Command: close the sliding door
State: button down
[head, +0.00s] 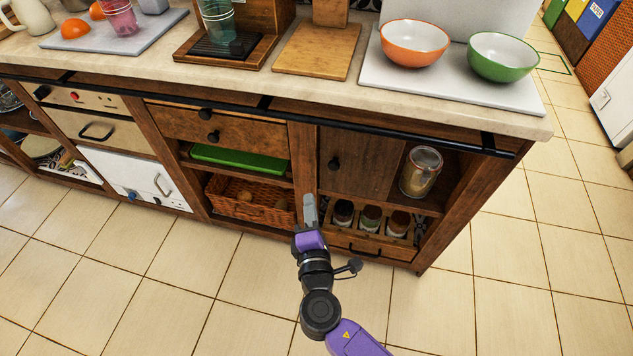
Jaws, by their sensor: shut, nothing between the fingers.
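The sliding door (359,163) is a dark brown wooden panel with a round black knob. It hangs under a black rail (290,110) along the counter front. It covers the left part of the right-hand upper compartment; the right part is open and shows a glass jar (421,172) on the shelf. My gripper (309,203) is shut and empty, pointing at the cabinet front below and left of the door, near the upright post. It appears apart from the door and knob. The gap between my gripper and the post is hard to judge.
Below the door, several jars (370,217) stand in a wooden drawer (362,248). A wicker basket (248,197) and a green tray (240,160) sit to the left. Bowls (415,43) stand on the countertop. The tiled floor (520,260) is clear at the right.

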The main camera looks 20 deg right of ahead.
aim_at(307, 162)
jog(key=b+x, duration=0.1)
jog(key=x, duration=0.9)
jog(key=shift+d, duration=0.2)
jog(key=shift+s+d+r+p, duration=0.35)
jog(key=shift+s+d+r, duration=0.05)
jog(key=shift+s+d, duration=0.45)
jog(key=shift+s+d+r, duration=0.1)
jog(key=shift+s+d, duration=0.25)
jog(key=shift+d, duration=0.25)
jog(key=s+d, duration=0.3)
jog(key=d, duration=0.2)
jog(key=s+d, duration=0.7)
jog(key=d, duration=0.2)
jog(key=shift+s+d, duration=0.3)
jog(key=shift+d, duration=0.15)
